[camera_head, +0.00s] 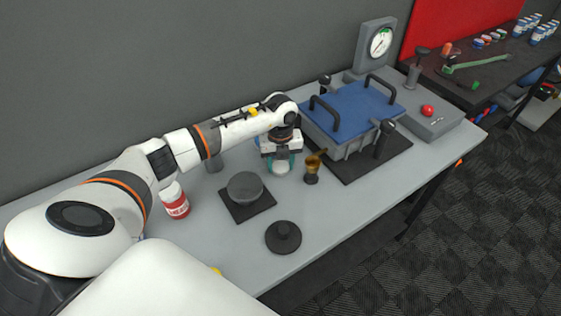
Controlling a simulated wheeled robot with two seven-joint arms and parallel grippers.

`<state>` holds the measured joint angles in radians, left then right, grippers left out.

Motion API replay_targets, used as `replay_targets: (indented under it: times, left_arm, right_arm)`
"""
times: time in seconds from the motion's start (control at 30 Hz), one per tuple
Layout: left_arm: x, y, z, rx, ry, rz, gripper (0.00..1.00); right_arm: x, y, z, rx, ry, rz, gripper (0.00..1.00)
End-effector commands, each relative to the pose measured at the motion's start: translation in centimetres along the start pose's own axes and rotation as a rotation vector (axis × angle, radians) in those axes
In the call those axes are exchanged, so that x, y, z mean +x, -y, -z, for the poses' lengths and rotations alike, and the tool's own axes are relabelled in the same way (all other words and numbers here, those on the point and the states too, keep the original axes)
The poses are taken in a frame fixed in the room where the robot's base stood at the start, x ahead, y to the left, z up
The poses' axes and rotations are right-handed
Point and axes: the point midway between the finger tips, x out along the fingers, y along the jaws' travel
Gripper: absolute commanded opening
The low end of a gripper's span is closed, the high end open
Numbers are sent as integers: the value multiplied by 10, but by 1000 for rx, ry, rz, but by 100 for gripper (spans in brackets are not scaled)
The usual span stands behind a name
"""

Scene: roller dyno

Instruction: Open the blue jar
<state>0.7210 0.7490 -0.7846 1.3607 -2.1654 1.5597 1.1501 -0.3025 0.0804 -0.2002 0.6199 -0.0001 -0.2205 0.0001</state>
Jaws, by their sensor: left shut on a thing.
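My left gripper (281,164) reaches in from the left and points down over the middle of the table. It is shut on a small white round thing (282,169), which looks like a jar or its lid. The gripper hides most of it, and I cannot tell whether it is the blue jar or whether it touches the table. No clearly blue jar shows on this table. A white jar with a red label (175,201) stands upright at the left, beside my left arm. My right gripper is not in view.
A brass-coloured cup on a dark stand (313,167) is close right of the gripper. A grey bowl (244,187) on a dark pad and a black knobbed disc (283,237) lie nearer. A blue-lidded box (355,108) stands behind right. Blue-and-white jars (540,31) stand on the far bench.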

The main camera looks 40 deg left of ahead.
Motion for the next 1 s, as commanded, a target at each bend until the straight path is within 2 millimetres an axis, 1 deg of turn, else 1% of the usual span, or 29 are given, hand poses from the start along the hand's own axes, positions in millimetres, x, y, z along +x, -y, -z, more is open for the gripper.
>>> replay_targets:
  times: [0.1,0.13,0.2,0.27,0.53,0.6,0.67,0.77,1.0]
  left_arm:
    - [4,0,0,0,0,0,20]
    - [4,0,0,0,0,0,49]
    - [2,0,0,0,0,0,60]
    - [2,0,0,0,0,0,69]
    - [2,0,0,0,0,0,69]
    - [-3,0,0,0,0,0,69]
    - [-6,0,1,0,-2,-3,69]
    - [-21,-1,1,1,-3,-4,69]
    - [-74,0,1,0,-5,-4,69]
  right_arm:
    - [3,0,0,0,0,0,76]
    - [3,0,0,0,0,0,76]
    - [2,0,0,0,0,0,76]
    - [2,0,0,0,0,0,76]
    - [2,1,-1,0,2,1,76]
    - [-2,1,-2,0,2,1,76]
    - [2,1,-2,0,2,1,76]
    - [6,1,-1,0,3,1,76]
    - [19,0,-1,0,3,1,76]
